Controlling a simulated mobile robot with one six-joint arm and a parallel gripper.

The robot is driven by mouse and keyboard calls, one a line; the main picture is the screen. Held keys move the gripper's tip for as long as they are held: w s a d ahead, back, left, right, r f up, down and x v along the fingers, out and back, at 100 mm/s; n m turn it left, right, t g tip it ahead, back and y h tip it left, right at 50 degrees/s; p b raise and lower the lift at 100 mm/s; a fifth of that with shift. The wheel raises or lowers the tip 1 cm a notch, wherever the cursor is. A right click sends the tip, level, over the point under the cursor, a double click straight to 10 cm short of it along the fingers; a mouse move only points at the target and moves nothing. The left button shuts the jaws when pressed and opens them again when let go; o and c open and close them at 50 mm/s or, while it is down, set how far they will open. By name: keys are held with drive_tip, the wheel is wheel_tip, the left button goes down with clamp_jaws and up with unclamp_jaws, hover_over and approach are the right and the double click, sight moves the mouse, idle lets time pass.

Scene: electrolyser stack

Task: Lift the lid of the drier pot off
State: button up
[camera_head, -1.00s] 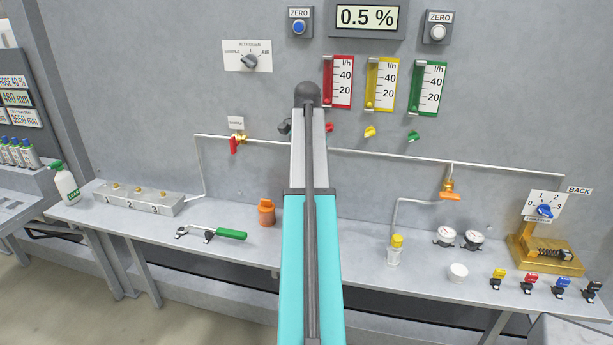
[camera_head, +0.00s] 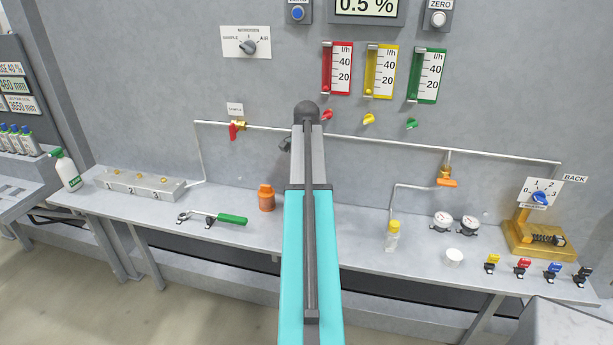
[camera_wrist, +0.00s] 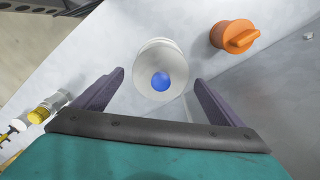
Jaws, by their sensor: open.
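In the wrist view a round white pot (camera_wrist: 152,49) stands on the bench, seen from above, with a round blue piece (camera_wrist: 161,82) on its top. It looks like the drier pot, the blue piece perhaps the knob of its lid. My gripper (camera_wrist: 159,77) is open, with one dark finger on each side of the pot's near edge in the picture. I see no contact, and how high the fingers are above the pot I cannot tell. In the head view my arm hides both the pot and my gripper.
An orange pot (camera_wrist: 235,37) stands close by; it also shows left of my arm in the head view (camera_head: 266,198). A green-handled wrench (camera_head: 212,218) lies left. Thin pipes (camera_head: 380,141) run along the wall.

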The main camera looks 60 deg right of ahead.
drive_tip(key=shift+f+p, duration=0.6)
drive_tip(key=shift+f, duration=1.8)
drive_tip(key=c, duration=1.2)
drive_tip(key=shift+r, duration=0.1)
drive_tip(key=shift+c, duration=0.2)
drive_tip(key=shift+r, duration=0.1)
drive_tip(key=shift+r+p, duration=0.35)
drive_tip(key=shift+r+p, duration=2.15)
drive_tip(key=shift+r, duration=0.8)
